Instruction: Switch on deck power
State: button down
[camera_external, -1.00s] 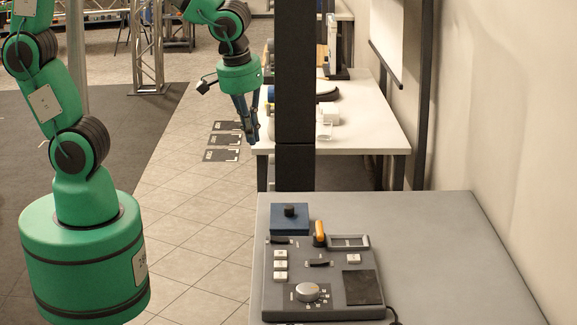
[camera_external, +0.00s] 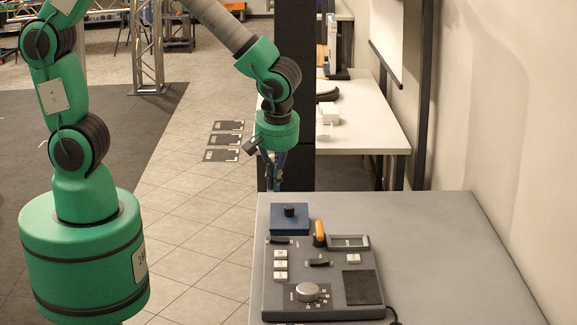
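A grey control deck (camera_external: 333,275) lies on the grey table. It carries a silver dial (camera_external: 308,292), several white buttons (camera_external: 281,265), two dark rocker-like switches (camera_external: 319,262), an orange-handled lever (camera_external: 319,233), a small framed display (camera_external: 349,242) and a dark square pad (camera_external: 362,287). A blue box with a black knob (camera_external: 290,218) sits at its back left. Which control is for power cannot be read. My gripper (camera_external: 274,186) points down above the table's back left corner, behind the blue box, apart from the deck. Its fingers look close together; whether they are shut is unclear.
The grey table (camera_external: 450,260) is clear right of the deck. A dark upright post (camera_external: 295,100) stands just behind my gripper. A white table (camera_external: 365,125) with small items stands farther back, and a wall runs along the right.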

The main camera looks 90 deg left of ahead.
jog(key=shift+f, duration=0.15)
jog(key=b, duration=0.2)
send_over(272, 237)
notch_tip(272, 237, down, 12)
jog(key=shift+r, duration=0.25)
jog(key=shift+f, duration=0.85)
jog(key=shift+f, duration=0.1)
